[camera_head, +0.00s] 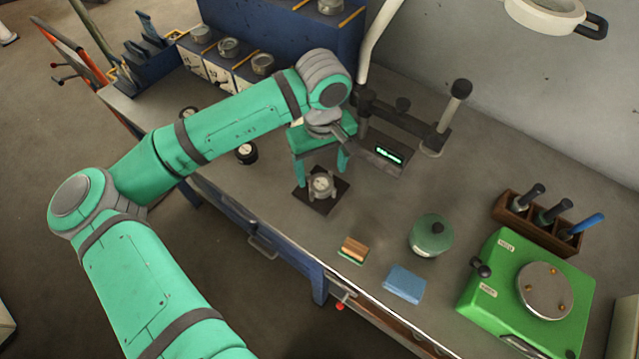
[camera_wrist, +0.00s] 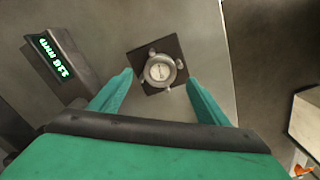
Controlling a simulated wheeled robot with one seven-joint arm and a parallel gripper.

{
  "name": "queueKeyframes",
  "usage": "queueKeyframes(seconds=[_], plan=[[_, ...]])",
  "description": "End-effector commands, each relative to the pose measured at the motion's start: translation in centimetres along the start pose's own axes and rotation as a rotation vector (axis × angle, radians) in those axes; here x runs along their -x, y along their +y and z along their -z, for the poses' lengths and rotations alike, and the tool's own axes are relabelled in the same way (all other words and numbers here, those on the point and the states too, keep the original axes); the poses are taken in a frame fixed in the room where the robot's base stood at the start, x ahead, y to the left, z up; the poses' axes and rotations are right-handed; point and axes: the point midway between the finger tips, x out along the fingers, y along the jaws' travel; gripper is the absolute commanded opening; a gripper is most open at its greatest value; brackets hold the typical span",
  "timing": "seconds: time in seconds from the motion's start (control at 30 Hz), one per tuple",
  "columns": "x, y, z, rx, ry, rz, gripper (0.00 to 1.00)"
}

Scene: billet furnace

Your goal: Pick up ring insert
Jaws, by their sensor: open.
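The ring insert appears to be the small round grey metal ring (camera_head: 321,185) with a pale marked face, lying on a dark square plate (camera_head: 316,203) on the bench. In the wrist view the ring (camera_wrist: 160,71) sits in the middle of the tilted plate (camera_wrist: 175,46), with small round pegs around it. My gripper (camera_head: 321,171) is open, its green fingers pointing down over the plate. In the wrist view the fingertips (camera_wrist: 160,78) lie on either side of the ring, apart from it. Nothing is between them but the view of the ring; their exact height above it is unclear.
A gauge stand with a lit green display (camera_head: 388,154) stands close behind my gripper to the right. A green lidded pot (camera_head: 431,236), a blue block (camera_head: 404,284) and a green machine (camera_head: 490,289) are farther right. A small dark round gauge (camera_head: 246,153) lies left.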

Motion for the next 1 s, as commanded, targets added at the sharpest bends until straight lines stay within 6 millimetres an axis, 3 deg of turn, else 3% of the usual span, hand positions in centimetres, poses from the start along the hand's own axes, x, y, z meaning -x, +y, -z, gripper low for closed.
queueKeyframes(seconds=[0.33,0.67,0.93,1.0], plan=[[-4.3,-0.4,0.1,0.009,0.000,0.002,0.70],[-5.0,-0.4,0.1,0.008,0.000,0.000,0.70],[-5.0,-0.3,0.1,0.006,0.000,0.000,0.08],[-4.9,-0.2,0.1,0.006,0.001,-0.001,0.06]])
